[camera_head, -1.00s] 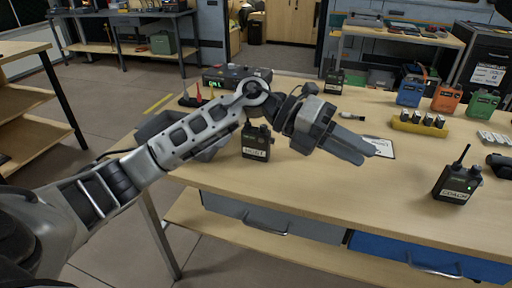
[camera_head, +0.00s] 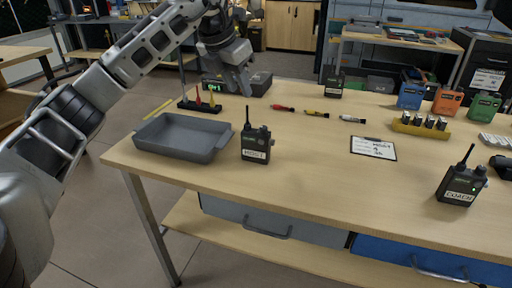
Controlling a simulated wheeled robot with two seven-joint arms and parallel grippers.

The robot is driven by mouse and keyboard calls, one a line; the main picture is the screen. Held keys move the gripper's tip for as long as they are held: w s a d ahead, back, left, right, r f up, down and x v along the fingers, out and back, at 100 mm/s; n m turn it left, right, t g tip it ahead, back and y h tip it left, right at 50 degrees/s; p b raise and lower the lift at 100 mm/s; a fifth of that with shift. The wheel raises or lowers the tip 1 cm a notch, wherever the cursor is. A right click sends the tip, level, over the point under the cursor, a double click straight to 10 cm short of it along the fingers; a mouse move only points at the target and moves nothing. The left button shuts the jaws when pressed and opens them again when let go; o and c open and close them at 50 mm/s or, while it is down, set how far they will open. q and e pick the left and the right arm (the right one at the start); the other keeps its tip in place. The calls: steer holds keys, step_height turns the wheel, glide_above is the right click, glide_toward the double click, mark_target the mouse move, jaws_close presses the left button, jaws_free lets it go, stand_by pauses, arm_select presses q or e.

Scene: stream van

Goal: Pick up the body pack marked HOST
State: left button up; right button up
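A black body pack (camera_head: 256,145) with a stub antenna stands upright on the near part of the wooden table. Its white label is small and blurred but seems to read HOST. Another pack (camera_head: 456,186), labelled COACH, stands at the right with a green light. A third pack (camera_head: 332,82) stands at the back; its label is unreadable. My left gripper (camera_head: 243,82) points down above the table's back left, behind and apart from the near pack. Its fingers look empty, but their gap is unclear. My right gripper is out of view.
A grey tray (camera_head: 184,137) sits just left of the near pack. A black receiver box (camera_head: 258,83) is behind, near my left gripper. A clipboard (camera_head: 373,148), small markers (camera_head: 317,113) and a yellow battery holder (camera_head: 420,126) lie to the right. The table's middle front is clear.

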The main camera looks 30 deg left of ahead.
mark_target(247, 106)
arm_select(q)
steer(key=x, duration=0.7)
steer(key=shift+d+f, duration=0.1)
steer(key=shift+d, duration=0.05)
jaws_close()
